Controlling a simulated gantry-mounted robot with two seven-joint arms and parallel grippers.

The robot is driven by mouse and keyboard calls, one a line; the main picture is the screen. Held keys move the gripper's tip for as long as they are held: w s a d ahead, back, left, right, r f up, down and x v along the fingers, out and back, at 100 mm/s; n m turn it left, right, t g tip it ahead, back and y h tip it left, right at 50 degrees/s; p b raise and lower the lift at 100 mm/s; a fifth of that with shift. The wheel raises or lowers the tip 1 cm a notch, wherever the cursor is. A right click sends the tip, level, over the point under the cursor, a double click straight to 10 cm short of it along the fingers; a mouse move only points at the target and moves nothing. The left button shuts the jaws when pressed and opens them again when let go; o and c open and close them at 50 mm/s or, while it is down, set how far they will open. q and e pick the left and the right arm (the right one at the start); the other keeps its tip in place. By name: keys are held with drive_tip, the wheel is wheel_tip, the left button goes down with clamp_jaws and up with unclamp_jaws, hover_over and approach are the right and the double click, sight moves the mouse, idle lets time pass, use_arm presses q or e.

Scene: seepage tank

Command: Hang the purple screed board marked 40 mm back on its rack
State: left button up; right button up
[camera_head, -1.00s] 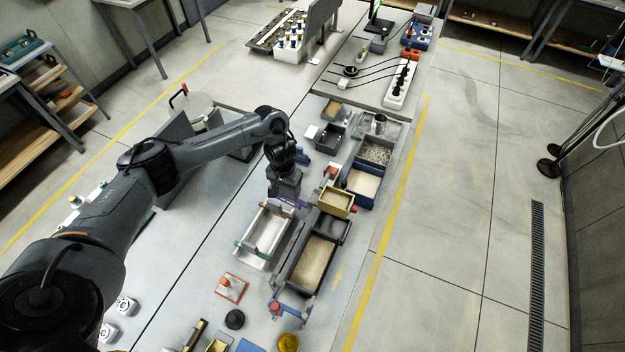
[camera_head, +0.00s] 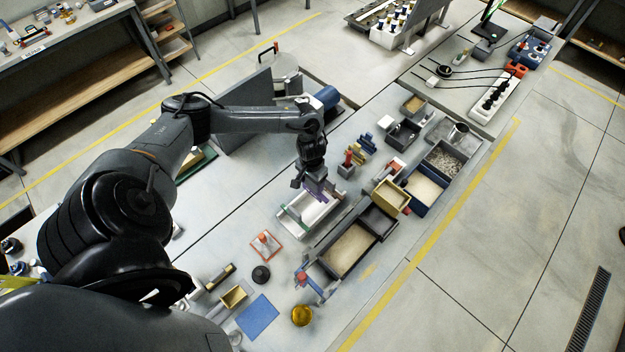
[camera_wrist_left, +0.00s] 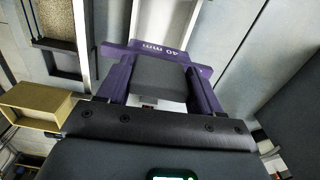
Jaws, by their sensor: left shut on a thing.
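My left gripper (camera_head: 314,180) is shut on the purple screed board (camera_head: 319,191), above the far part of a long white tray (camera_head: 298,220). The left wrist view shows the board (camera_wrist_left: 152,50) from close up, with "40 mm" on its crossbar and purple side pieces beside the gripper (camera_wrist_left: 160,85). Whether the board touches the tray cannot be told. Small blue and yellow stepped pieces (camera_head: 366,144) stand beyond the gripper; I cannot tell whether they belong to the rack. My right gripper is not in view.
Right of the white tray are a sand-filled trough (camera_head: 348,248), a yellow box (camera_head: 390,197) and a gravel bin (camera_head: 443,158). A blue frame (camera_head: 312,288), black disc (camera_head: 261,274) and blue sheet (camera_head: 257,316) lie nearer. Bare bench shows left of the tray.

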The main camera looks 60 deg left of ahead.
sight(312, 191)
use_arm(q)
drive_tip(key=shift+r+p, duration=0.2)
drive_tip(key=shift+p, duration=0.5)
wheel_tip(312, 191, down, 3)
drive_tip(key=shift+f+b, duration=0.1)
drive_tip(key=shift+b, duration=0.9)
drive_tip(key=shift+f+b, duration=0.75)
drive_tip(key=shift+f, duration=0.7)
drive_tip(key=shift+p, duration=0.4)
drive_tip(key=shift+p, duration=0.45)
drive_tip(key=shift+f+b, duration=0.4)
drive_tip(key=shift+f, duration=0.45)
